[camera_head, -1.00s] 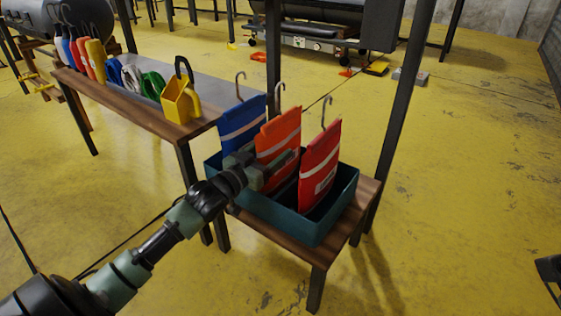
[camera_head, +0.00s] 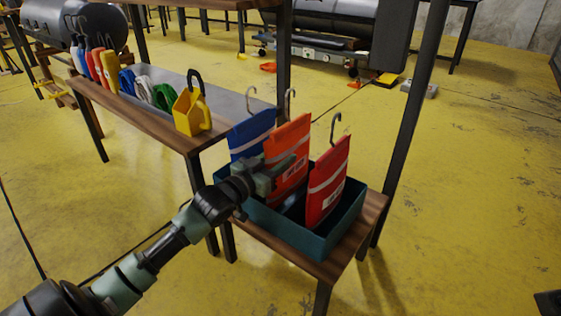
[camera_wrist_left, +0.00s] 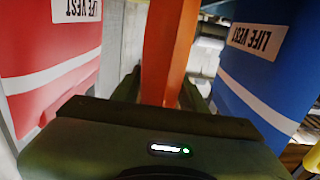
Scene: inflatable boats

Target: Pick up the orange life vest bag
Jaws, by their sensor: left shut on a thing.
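The orange life vest bag (camera_head: 289,150) stands upright between a blue bag (camera_head: 250,135) and a red bag (camera_head: 327,182) in a teal bin (camera_head: 310,243). A hook rises from each bag's top. My left gripper (camera_head: 280,175) is shut on the orange bag at its near edge. In the left wrist view the orange bag (camera_wrist_left: 168,50) shows edge-on between the fingers, with the red bag (camera_wrist_left: 50,60) on the left and the blue bag (camera_wrist_left: 262,60) on the right. The bag's lower end is hidden by the bin and gripper. My right gripper is not in view.
The bin sits on a low wooden stand (camera_head: 372,212) with dark metal legs. A longer bench (camera_head: 130,112) to the left holds a yellow box-like item (camera_head: 191,113), coiled ropes and several coloured items. A dark post rises just right of the bin. Yellow floor is open at right.

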